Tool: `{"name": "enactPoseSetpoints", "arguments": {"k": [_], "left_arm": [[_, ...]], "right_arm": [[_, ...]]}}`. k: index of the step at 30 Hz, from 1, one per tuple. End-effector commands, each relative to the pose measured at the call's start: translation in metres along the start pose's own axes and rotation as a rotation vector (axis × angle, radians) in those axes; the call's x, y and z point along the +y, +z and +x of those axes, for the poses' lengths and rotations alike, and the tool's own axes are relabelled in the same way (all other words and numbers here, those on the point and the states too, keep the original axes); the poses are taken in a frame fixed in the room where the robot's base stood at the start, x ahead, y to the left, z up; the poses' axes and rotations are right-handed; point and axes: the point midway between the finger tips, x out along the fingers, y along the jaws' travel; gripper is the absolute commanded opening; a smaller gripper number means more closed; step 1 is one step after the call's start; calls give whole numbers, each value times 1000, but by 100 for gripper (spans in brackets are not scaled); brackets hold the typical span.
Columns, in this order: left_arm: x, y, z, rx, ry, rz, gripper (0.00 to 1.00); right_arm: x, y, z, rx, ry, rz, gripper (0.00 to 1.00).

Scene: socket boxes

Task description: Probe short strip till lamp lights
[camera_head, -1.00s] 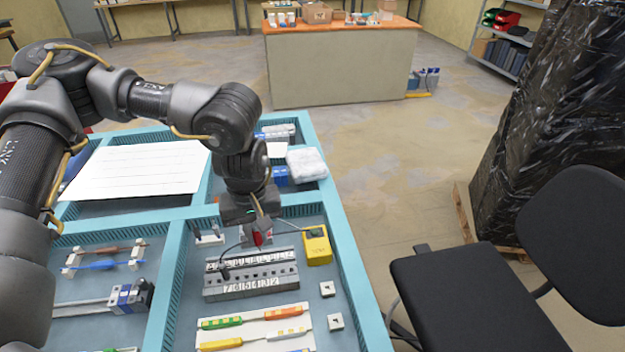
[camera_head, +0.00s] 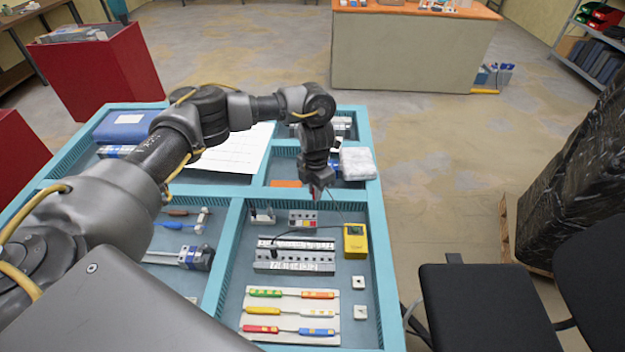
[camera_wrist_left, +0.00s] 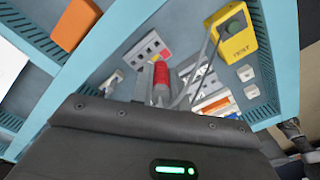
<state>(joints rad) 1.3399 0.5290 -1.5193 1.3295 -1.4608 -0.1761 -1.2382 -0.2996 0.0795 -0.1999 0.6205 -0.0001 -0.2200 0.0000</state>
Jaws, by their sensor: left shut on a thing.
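My left gripper (camera_head: 317,192) is shut on a red probe (camera_wrist_left: 160,76), held above the tabletop just behind the short strip. The short strip (camera_head: 303,219) is a light grey block with dark sockets and a reddish one at its right end; it also shows in the left wrist view (camera_wrist_left: 147,50). The probe looks apart from it, though its tip is hard to make out. A yellow tester (camera_head: 355,241) marked TEST stands to the right; its round lamp (camera_wrist_left: 233,27) looks dark. A dark lead runs to the longer strip (camera_head: 294,267). My right gripper is not in view.
A white board with coloured handled tools (camera_head: 290,333) lies in front. Two small white blocks (camera_head: 360,312) sit to its right. A plastic-wrapped white pack (camera_head: 357,163) lies behind. Teal dividers (camera_head: 222,262) split the tabletop. A blue-grey clamp (camera_head: 196,257) is on the left.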

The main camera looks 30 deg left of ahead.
Motion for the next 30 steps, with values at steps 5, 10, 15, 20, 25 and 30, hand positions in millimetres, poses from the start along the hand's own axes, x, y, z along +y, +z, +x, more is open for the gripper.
{"name": "enactPoseSetpoints", "arguments": {"k": [5,10,15,20,25,30], "left_arm": [[7,-4,5,-1,-1,-119,0],[7,-4,8,-2,0,-122,0],[7,-4,17,-2,0,-120,0],[7,-4,33,-2,0,-119,0],[7,-4,55,-2,0,-118,0],[7,-3,58,-2,1,-118,0]], "right_arm": [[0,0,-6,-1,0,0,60],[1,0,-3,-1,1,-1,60],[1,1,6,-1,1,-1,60],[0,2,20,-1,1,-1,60],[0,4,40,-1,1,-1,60],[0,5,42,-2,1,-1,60]]}}
